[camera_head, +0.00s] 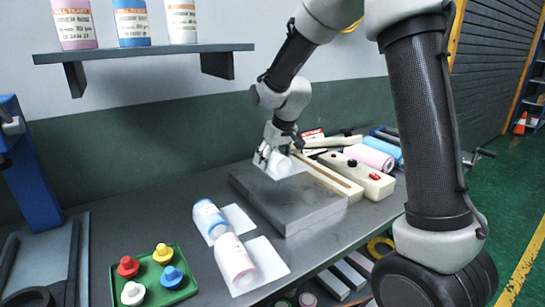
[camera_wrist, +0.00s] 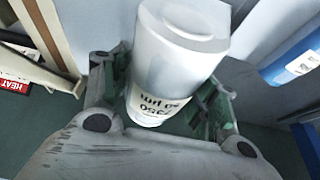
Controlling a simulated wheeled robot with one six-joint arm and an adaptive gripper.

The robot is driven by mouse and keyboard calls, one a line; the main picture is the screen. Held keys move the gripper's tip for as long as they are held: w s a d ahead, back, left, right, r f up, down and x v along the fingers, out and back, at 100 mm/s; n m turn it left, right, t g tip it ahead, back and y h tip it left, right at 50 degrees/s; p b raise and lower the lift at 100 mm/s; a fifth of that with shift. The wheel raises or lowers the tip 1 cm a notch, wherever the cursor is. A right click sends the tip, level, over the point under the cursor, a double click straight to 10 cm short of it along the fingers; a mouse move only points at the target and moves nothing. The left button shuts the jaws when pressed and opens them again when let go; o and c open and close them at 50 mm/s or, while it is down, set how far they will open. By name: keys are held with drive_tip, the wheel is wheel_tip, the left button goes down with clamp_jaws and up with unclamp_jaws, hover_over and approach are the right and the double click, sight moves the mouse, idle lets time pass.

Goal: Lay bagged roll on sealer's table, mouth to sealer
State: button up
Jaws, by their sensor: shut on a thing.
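My gripper (camera_head: 268,155) is shut on a white bagged roll (camera_head: 277,170), held over the back-left part of the sealer's grey table (camera_head: 290,215). A clear bag sheet sticks out from the roll to the right. Whether it touches the table I cannot tell. In the wrist view the white roll (camera_wrist: 180,55) sits between the fingers, its printed label upside down. The cream sealer (camera_head: 358,178), with a red button, runs along the right side of the table. The bag's mouth is not clearly visible.
A blue roll (camera_head: 209,219) and a pink roll (camera_head: 235,260) lie on clear bags at the front left. A green tray (camera_head: 150,272) holds colored pegs. More rolls lie behind the sealer. A shelf (camera_head: 145,53) with three rolls hangs on the wall.

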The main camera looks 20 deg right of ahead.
sight(280, 154)
drive_tip(key=shift+f, duration=2.8)
drive_tip(key=shift+f, duration=0.55)
drive_tip(key=o, duration=1.3)
drive_tip(key=v, duration=1.2)
